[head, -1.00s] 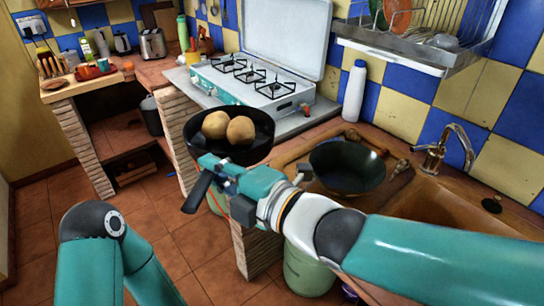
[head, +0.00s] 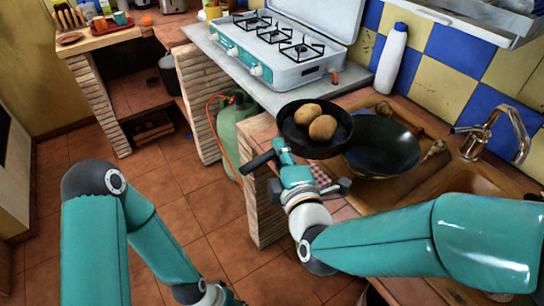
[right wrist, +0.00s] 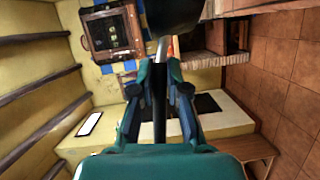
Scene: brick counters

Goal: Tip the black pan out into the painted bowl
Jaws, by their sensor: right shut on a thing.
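My right gripper (head: 284,158) is shut on the handle of the black pan (head: 293,138). The right wrist view shows the dark handle (right wrist: 160,100) between the two fingers and part of the pan at the top. Two round brown potato-like things (head: 316,120) lie in the pan, which looks about level. The wide dark bowl (head: 392,152) stands on the counter beside the sink, just right of the pan. The pan's right side overlaps the bowl's left edge in the head view.
The stove (head: 278,50) stands behind the pan. A white bottle (head: 391,60) stands by the tiled wall. The tap (head: 500,130) and sink (head: 470,180) are right of the bowl. A green gas cylinder (head: 236,132) stands below. A checked cloth (head: 320,175) lies near the gripper.

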